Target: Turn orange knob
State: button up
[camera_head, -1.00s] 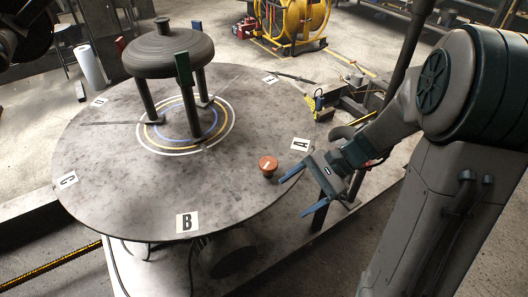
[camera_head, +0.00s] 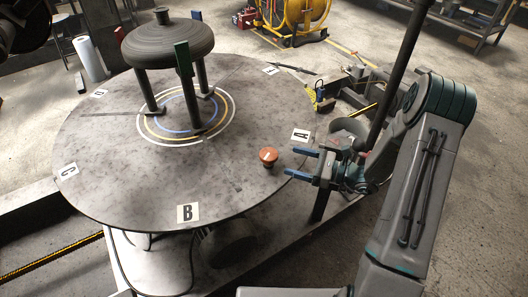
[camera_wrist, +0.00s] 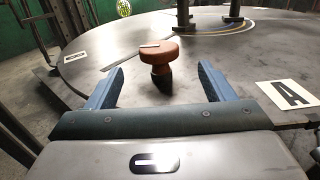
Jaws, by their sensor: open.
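The orange knob (camera_head: 268,156) stands upright on the round grey table (camera_head: 105,190), near its right edge, between the labels A and B. My gripper (camera_head: 291,161) is open, just to the right of the knob, with its blue fingers pointing at it. In the wrist view the knob (camera_wrist: 158,62) stands ahead of and between the two fingertips of my gripper (camera_wrist: 160,75), with a pale bar mark on its top. The fingers do not touch it, as far as I can see.
Labels A (camera_head: 300,135) and B (camera_head: 187,212) lie flat on the tabletop. A yellow reel (camera_head: 303,14) stands on the floor behind. The tabletop around the knob is clear.

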aim_at(263, 152)
jog(key=p+x, duration=0.1)
jog(key=x, duration=1)
jog(key=c, duration=1)
